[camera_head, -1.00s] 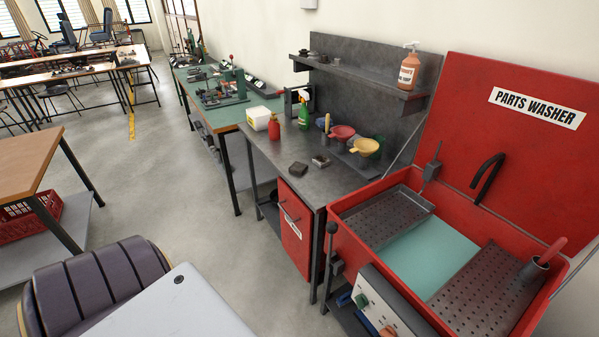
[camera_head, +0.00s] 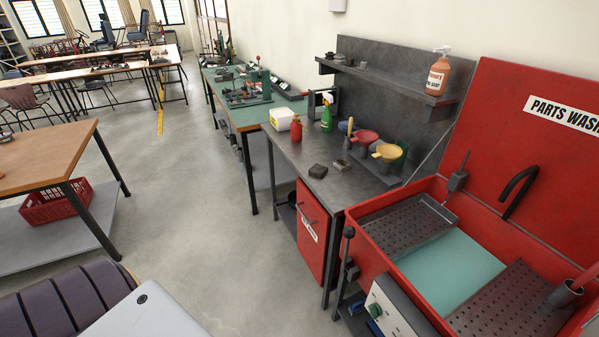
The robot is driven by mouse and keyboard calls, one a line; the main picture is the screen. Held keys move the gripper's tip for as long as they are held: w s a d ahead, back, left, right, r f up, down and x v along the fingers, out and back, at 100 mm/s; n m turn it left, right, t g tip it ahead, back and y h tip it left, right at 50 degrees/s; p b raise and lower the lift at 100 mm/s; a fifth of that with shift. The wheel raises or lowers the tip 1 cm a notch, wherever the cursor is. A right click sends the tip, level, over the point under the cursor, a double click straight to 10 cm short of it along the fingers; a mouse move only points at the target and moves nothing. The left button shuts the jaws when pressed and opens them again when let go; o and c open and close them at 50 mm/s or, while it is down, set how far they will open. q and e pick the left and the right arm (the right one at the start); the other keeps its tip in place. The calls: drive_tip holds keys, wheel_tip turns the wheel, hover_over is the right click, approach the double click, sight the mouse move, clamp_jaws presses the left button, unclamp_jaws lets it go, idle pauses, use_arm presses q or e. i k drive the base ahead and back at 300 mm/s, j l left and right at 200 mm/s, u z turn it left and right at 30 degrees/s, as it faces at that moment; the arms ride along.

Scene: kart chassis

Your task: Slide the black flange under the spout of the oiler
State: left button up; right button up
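A small dark, flat, squarish piece (camera_head: 318,171) lies on the grey metal bench (camera_head: 345,188); it may be the black flange, but it is too small to be sure. A red can or bottle (camera_head: 296,128) stands farther back on the same bench, near its left edge; it may be the oiler, and its spout is not clear. The dark piece lies apart from the red can, nearer to me. A small metal part (camera_head: 342,165) lies just right of the dark piece. Neither of my grippers is in view.
A white tub (camera_head: 281,119), a green spray bottle (camera_head: 327,113), and red (camera_head: 365,136) and yellow (camera_head: 388,151) funnels stand along the bench's back. The open red parts washer (camera_head: 500,215) adjoins on the right. A wooden table (camera_head: 45,158) is left. Open floor (camera_head: 205,230) lies between.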

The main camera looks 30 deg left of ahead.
sight(318, 170)
drive_tip(key=l+u, duration=0.15)
drive_tip(key=u, duration=0.85)
drive_tip(key=i+j+u, duration=0.3)
drive_tip(key=i, duration=0.2)
